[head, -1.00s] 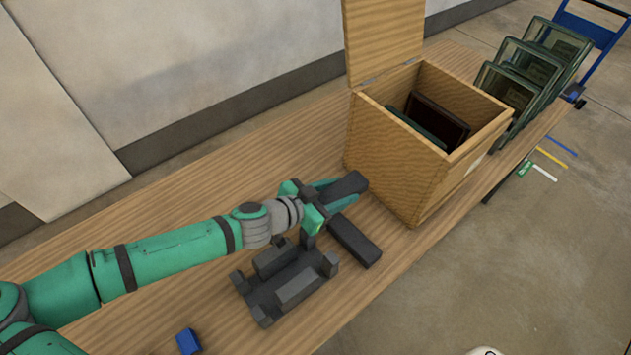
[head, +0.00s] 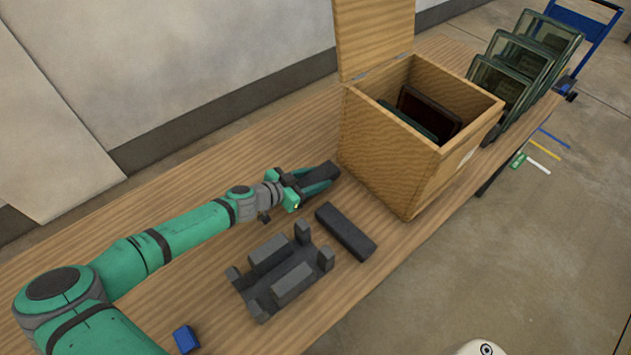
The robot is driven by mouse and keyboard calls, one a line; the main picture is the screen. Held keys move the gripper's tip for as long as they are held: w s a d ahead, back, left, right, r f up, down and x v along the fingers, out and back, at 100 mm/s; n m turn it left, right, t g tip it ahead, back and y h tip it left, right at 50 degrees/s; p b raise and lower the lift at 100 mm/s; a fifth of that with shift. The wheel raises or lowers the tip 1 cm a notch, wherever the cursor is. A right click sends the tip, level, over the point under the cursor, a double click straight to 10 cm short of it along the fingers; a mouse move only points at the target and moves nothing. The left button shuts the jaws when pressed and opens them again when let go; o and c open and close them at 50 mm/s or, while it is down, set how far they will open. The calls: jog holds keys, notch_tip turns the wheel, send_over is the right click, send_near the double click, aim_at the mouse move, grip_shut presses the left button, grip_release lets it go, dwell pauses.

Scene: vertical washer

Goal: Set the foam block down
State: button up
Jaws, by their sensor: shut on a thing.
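My gripper (head: 318,182) is at the end of the teal arm, left of the wooden box. It is shut on a dark grey foam block (head: 321,171), which shows between and above the teal fingers. The block is low over the table or touching it; I cannot tell which. A second dark grey block (head: 345,232) lies on the table just in front of the gripper. A dark grey cradle with upright posts (head: 280,272) stands on the table nearer to me.
The open wooden box (head: 385,155), lid raised, holds dark panels and stands right of the gripper. Glass-like panels (head: 525,60) stand in a row behind it. A small blue block (head: 186,340) lies at the near left. The table (head: 215,165) is bare behind the arm.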

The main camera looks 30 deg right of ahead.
aim_at(300, 187)
jog(key=shift+f, duration=0.9)
jog(key=shift+f, duration=0.15)
jog(key=o, duration=1)
jog(key=shift+r, duration=0.25)
jog(key=v, duration=1.2)
jog(key=shift+d, duration=0.1)
